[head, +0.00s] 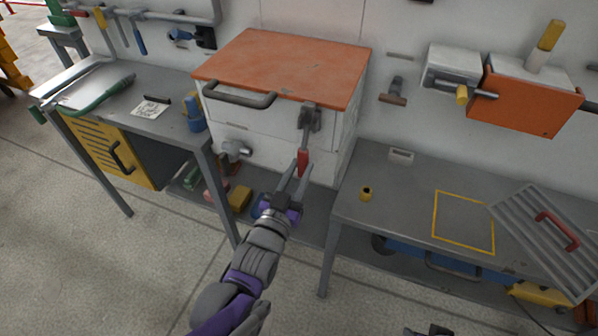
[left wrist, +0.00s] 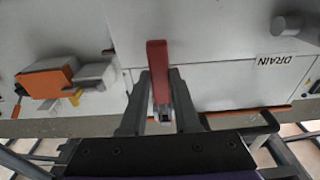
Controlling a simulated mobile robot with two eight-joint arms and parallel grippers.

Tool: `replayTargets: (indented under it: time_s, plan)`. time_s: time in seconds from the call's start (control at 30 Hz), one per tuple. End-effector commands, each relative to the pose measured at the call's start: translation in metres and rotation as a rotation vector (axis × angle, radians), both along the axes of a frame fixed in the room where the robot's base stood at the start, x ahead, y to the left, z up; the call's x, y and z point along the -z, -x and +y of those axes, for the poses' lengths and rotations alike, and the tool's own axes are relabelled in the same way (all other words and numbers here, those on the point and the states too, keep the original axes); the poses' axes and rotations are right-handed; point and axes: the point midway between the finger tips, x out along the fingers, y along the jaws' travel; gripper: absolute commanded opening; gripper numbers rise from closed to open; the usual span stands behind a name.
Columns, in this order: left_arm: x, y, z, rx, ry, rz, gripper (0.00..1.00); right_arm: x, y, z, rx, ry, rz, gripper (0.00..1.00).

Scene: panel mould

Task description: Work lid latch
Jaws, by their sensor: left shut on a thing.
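A white box with an orange lid (head: 285,62) stands between the two benches. A grey latch (head: 310,117) sits at the lid's front right edge. Its red lever (head: 303,158) hangs down over the white front. My left gripper (head: 300,172) is shut on the red lever, one finger on each side. In the left wrist view the red lever (left wrist: 157,60) rises between the fingers of my left gripper (left wrist: 160,82). The lid lies down on the box. A dark part at the bottom edge of the head view may be my right gripper (head: 432,330), mostly cut off.
A grey lid handle (head: 240,95) juts out left of the latch. The left bench (head: 95,100) and right bench (head: 400,210) flank the box. An orange wall unit (head: 525,100) hangs at the right. The floor in front is clear.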

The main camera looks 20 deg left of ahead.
Motion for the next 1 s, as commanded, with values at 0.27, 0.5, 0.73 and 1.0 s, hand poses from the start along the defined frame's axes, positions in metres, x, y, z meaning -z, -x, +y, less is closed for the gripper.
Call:
replayTargets:
  time_s: [0.27,0.5,0.73,1.0]
  plan:
    - [-0.001,-0.001,0.0,0.0,0.001,-0.002,0.48,0.0,0.0,0.0,0.0,0.0,0.0,0.5]
    - [-0.001,-0.001,0.0,0.0,0.001,-0.001,0.6,0.0,0.0,0.0,0.0,0.0,0.0,0.5]
    - [0.0,0.007,0.0,0.0,0.0,-0.001,0.6,-0.002,0.0,0.0,0.0,0.0,-0.001,0.5]
    - [0.004,0.057,0.002,0.0,0.0,-0.002,0.6,-0.011,0.001,0.0,0.0,0.0,-0.004,0.5]
